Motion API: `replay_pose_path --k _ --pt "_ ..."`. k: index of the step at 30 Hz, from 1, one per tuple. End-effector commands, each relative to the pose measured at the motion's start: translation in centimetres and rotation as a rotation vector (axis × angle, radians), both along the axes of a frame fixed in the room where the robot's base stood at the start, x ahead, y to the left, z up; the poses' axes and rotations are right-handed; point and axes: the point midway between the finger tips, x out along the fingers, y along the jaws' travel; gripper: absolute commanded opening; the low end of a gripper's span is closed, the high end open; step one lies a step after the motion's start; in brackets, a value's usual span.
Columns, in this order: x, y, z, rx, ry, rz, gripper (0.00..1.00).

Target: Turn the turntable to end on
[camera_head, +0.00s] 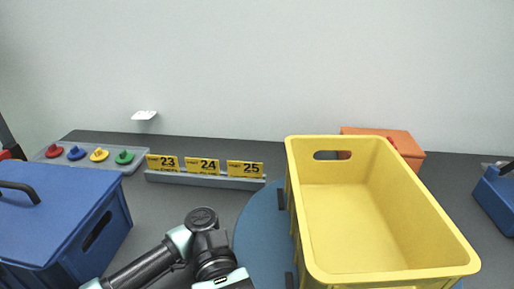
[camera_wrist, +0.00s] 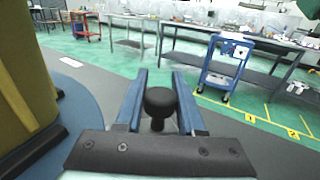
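The turntable (camera_head: 258,230) is a blue disc on the dark bench, its right part covered by a yellow crate (camera_head: 375,205). The crate's long sides run front to back, slanting; a short end with a hand slot is at the far side. The wrist view shows the disc's edge (camera_wrist: 85,105) and the crate's side (camera_wrist: 22,80) at left. My gripper (camera_wrist: 160,78) is open, its two blue fingers on either side of a black knob (camera_wrist: 160,101) on a stem. Gaps show beside the stem; what it is fixed to is hidden. My fingers are outside the head view.
A blue lidded box (camera_head: 60,215) stands at left. Behind are a tray of coloured knobs (camera_head: 90,155) and a rail of yellow number cards (camera_head: 205,166). An orange box (camera_head: 400,142) is behind the crate, and a blue object (camera_head: 497,198) stands at far right.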

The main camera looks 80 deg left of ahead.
Motion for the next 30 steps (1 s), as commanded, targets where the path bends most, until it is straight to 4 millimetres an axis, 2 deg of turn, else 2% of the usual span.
replay_pose_path --k 1,4,13,17,23,30 --pt "0.0 0.0 0.1 -0.001 -0.001 0.002 0.48" --pt "0.0 0.0 0.1 0.000 -0.002 0.001 0.66" --pt "0.0 0.0 0.1 0.000 -0.002 0.000 0.66" --pt "0.0 0.0 0.7 0.000 -0.002 -0.001 0.66" --pt "0.0 0.0 3.3 0.001 -0.002 -0.001 0.66" --pt "0.0 0.0 7.9 0.002 -0.002 0.000 0.66"
